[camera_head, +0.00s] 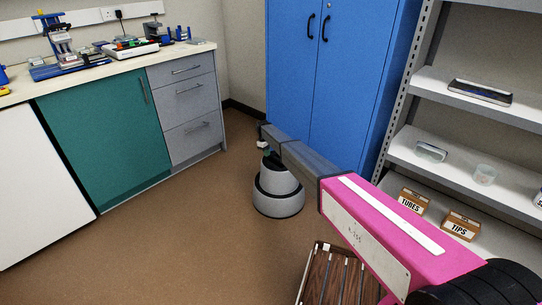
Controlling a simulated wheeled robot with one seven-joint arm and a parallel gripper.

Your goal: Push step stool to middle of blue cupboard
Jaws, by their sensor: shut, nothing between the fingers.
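The step stool (278,203) is a round, light grey stool with dark bands, upright on the brown floor. It stands in front of the blue cupboard (338,80), near the left part of its front. The cupboard is tall with two shut doors and black handles. My arm reaches over the stool from the lower right and hides part of its top. My gripper (263,144) is shut and empty at the stool's upper left edge. I cannot tell whether it touches the stool.
A slatted brown wooden item (328,280) is on the floor at the bottom, partly behind my arm. An open shelf unit (460,104) with boxes stands at right. A lab bench (110,75) with green and grey fronts is at left. Floor between bench and stool is clear.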

